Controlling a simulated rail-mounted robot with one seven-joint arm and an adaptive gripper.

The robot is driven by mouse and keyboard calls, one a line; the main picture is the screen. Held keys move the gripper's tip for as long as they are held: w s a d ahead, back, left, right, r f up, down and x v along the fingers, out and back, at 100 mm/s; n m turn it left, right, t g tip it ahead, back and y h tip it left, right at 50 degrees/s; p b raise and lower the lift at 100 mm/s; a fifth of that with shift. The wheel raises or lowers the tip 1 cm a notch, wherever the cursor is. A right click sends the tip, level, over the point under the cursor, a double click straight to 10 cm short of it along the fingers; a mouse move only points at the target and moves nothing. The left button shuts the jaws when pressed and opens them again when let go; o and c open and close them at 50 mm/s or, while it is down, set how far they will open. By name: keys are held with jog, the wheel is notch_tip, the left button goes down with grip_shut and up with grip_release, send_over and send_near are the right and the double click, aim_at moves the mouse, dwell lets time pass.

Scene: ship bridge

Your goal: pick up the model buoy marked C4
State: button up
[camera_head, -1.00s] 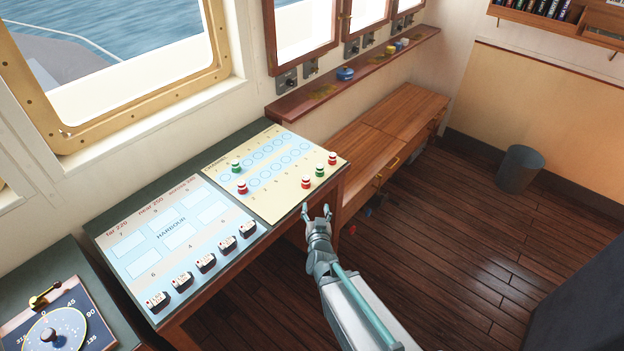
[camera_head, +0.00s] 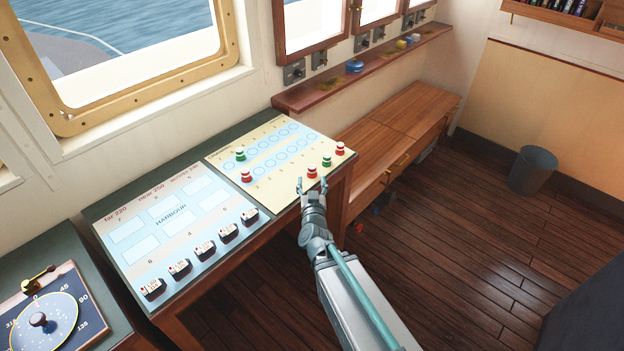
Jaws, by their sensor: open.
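Several small model buoys, red-and-white and green-and-white, stand upright on the cream chart board (camera_head: 290,187). At its right edge are a red buoy (camera_head: 312,171), a green buoy (camera_head: 326,161) and another red buoy (camera_head: 340,149). At its left side are a green buoy (camera_head: 240,155) and a red buoy (camera_head: 246,176). Their markings are too small to read, so I cannot tell which is C4. My gripper (camera_head: 311,184) is open and empty at the board's front right edge, just in front of the nearest right-hand red buoy. I cannot tell if they touch.
The blue harbour board (camera_head: 175,222) with several dark blocks along its front lies left of the cream board. A dial (camera_head: 40,320) sits on the desk at lower left. A wooden cabinet (camera_head: 400,125) and shelf (camera_head: 300,101) stand behind; a bin (camera_head: 532,170) is right.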

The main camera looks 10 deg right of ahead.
aim_at(312, 170)
jog(key=shift+w+d+b, duration=0.1)
jog(key=shift+w+b, duration=0.3)
jog(key=shift+w, duration=0.2)
jog(key=shift+w+d+r+p, duration=0.1)
jog(key=shift+w+p, duration=0.2)
jog(key=shift+w, duration=0.1)
jog(key=w, duration=0.2)
jog(key=w+d+p, duration=0.1)
jog(key=w, duration=0.1)
jog(key=shift+w+p, duration=0.15)
jog(key=shift+p, duration=0.15)
jog(key=c, duration=1)
